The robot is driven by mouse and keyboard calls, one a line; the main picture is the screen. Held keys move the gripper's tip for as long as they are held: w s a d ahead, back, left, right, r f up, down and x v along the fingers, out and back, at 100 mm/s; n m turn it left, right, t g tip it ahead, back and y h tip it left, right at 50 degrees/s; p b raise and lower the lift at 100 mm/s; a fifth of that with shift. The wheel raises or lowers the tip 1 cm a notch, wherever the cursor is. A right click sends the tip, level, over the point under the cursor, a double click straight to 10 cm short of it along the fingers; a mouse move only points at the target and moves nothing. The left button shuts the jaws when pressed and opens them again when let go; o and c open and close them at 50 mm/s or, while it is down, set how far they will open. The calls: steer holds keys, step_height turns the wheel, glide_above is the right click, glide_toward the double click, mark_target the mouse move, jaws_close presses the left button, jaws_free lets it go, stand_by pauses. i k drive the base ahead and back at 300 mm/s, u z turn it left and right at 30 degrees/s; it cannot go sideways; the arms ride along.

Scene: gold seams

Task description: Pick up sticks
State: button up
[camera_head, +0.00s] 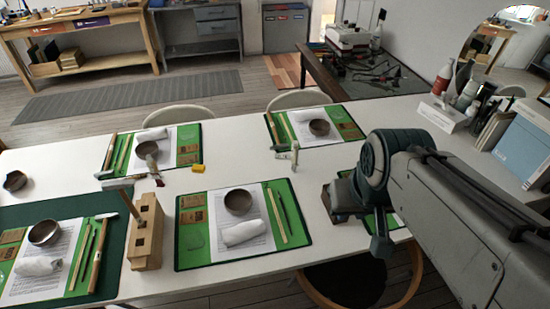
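Thin sticks lie on green mats on the white table. On the front middle mat (185,255), a light stick (275,215) and a dark green stick (289,208) lie side by side. The left mat has similar sticks (79,258), with a longer brown handled tool (97,252) beside them. The back left mat has sticks (123,153), and the back right mat has more (286,126). My gripper (358,222) is at the right, over the table's front right part, apart from these sticks. My wrist and arm hide much of it; its opening is unclear.
Bowls (239,202) and rolled white cloths (244,232) sit on the mats. A wooden block (146,232) stands between the front mats. A yellow piece (198,169) and a small upright tool (294,153) are mid-table. Bottles (443,77) and a blue box (530,145) are at right.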

mark_target(284, 238)
steer(key=k, duration=0.5)
steer(key=u, duration=1.7)
steer(key=i, duration=1.05)
steer(key=z, duration=2.05)
